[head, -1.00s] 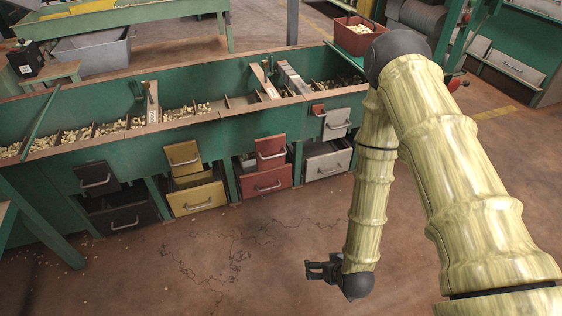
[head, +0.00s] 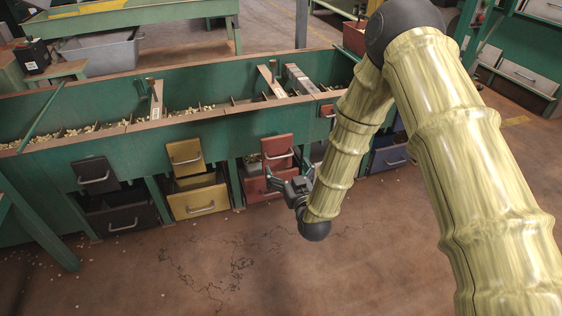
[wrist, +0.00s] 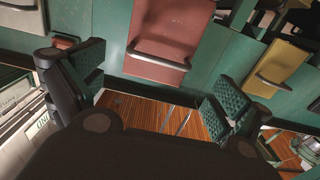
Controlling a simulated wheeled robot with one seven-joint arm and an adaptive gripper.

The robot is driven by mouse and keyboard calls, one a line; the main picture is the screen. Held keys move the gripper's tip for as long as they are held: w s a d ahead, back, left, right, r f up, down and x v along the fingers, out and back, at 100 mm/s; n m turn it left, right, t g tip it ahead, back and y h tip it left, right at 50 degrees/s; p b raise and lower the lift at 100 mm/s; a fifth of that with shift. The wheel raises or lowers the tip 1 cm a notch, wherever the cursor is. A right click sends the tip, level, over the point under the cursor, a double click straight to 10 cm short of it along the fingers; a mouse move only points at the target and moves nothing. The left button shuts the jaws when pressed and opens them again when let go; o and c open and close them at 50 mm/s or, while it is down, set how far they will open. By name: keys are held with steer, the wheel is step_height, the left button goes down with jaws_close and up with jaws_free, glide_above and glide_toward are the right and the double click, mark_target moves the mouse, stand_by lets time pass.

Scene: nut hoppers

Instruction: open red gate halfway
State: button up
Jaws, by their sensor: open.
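The red gate (head: 278,146) is a flat plate with a grey bar handle on the green hopper front, above a red drawer (head: 253,190). In the wrist view the red gate (wrist: 172,28) fills the upper middle, with its handle (wrist: 157,62) along its lower edge. My gripper (head: 290,180) is open and empty in front of the red drawer, just below the gate. In the wrist view my gripper (wrist: 162,78) has its fingers spread to either side, below the handle; I see no contact. My gripper hides part of the red drawer.
A yellow gate (head: 184,158) and yellow drawer (head: 198,200) stand left of the red ones, then a black gate (head: 95,175) and black drawer (head: 123,215). A blue drawer (head: 389,158) is to the right, past my arm. The brown floor (head: 150,275) in front is clear.

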mark_target(281, 157)
steer(key=shift+b+x, duration=1.15)
steer(key=shift+x, duration=1.85)
steer(key=shift+c, duration=0.2)
steer(key=c, duration=1.4)
steer(key=shift+w+r+p, duration=0.15)
steer(key=shift+w+p, duration=0.2)
steer(key=shift+p, duration=0.4)
steer(key=shift+w+a, duration=0.1)
steer(key=shift+w, duration=0.15)
steer(key=shift+c, duration=0.2)
steer(key=o, duration=1.4)
steer(key=shift+o, duration=0.4)
steer(key=v, duration=1.2)
